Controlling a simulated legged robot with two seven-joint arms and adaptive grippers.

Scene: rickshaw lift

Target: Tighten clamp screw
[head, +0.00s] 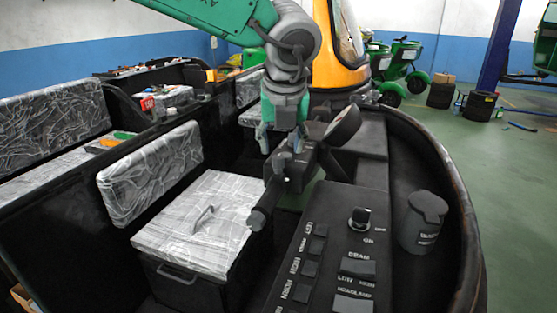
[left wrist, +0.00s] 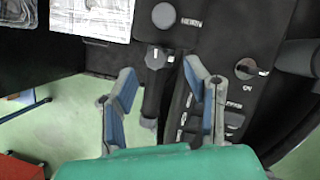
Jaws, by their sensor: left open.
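My left gripper (head: 281,140) comes down from the top over the handlebar (head: 268,200) of the rickshaw. In the left wrist view its two blue-padded fingers (left wrist: 160,88) are spread apart with nothing held between them. A dark knob with a lever-like part below it (left wrist: 155,58) shows ahead of and between the fingertips, apart from them. It may be the clamp screw, but I cannot tell for sure. In the head view the gripper hides part of the handlebar's middle. My right gripper is in neither view.
A black control panel with switches and a knob (head: 359,218) lies at front right, with a dark cup-like canister (head: 423,222) beside it. A plastic-wrapped seat box (head: 195,225) is to the left. The dark curved body rim (head: 455,190) bounds the right side.

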